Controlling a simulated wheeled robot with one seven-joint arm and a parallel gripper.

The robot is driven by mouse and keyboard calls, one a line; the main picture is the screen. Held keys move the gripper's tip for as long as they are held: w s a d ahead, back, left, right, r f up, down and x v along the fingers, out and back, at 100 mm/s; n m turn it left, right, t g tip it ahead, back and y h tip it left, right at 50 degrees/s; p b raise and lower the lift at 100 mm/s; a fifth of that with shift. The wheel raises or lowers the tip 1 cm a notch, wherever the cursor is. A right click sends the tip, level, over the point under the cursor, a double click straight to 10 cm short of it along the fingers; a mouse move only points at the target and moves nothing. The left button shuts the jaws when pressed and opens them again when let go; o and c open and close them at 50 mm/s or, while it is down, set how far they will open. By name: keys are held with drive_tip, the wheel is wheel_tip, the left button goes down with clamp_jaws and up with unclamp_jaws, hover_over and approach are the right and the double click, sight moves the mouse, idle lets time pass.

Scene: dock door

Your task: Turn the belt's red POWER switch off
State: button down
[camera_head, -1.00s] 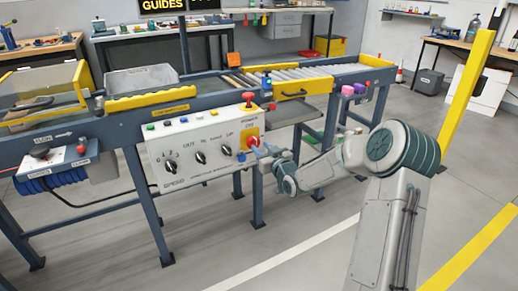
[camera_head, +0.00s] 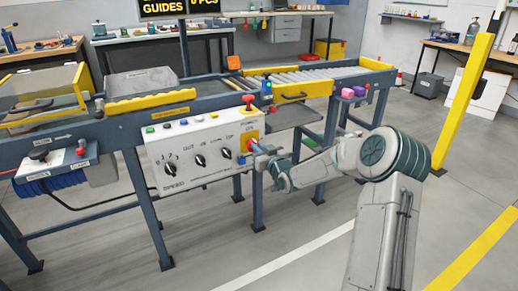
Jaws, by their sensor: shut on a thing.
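The red POWER switch (camera_head: 252,145) sits on a yellow plate (camera_head: 247,126) at the right end of the white control panel (camera_head: 195,161). My gripper (camera_head: 257,149) is at the switch, reaching in from the right, and is shut on it. The fingers hide part of the switch, so its exact angle cannot be told. Above it, a red mushroom-shaped knob (camera_head: 248,100) stands on top of the panel. Several black rotary knobs sit to the left on the panel face, one above the word SPEED.
The belt frame (camera_head: 125,131) runs across the scene, with legs below the panel. A blue bottle-like object (camera_head: 267,88) stands at its edge, right of the mushroom knob. A yellow post (camera_head: 465,95) rises at the right. The floor in front is open.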

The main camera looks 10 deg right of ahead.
drive_tip(key=shift+w+d+f+m+p, duration=0.15)
drive_tip(key=shift+m+p, duration=0.55)
drive_tip(key=shift+m, duration=2.25)
drive_tip(key=shift+d+f+m+p, duration=0.3)
drive_tip(key=shift+m+p, duration=0.4)
drive_tip(key=shift+m, duration=2.2)
drive_tip(key=shift+w+d+f+m+p, duration=0.15)
drive_tip(key=shift+m+p, duration=0.55)
drive_tip(key=shift+m, duration=2.25)
drive_tip(key=shift+s+f, duration=0.1)
drive_tip(key=c, duration=1.5)
unclamp_jaws()
drive_tip(key=shift+o, duration=0.2)
drive_tip(key=shift+s, duration=0.1)
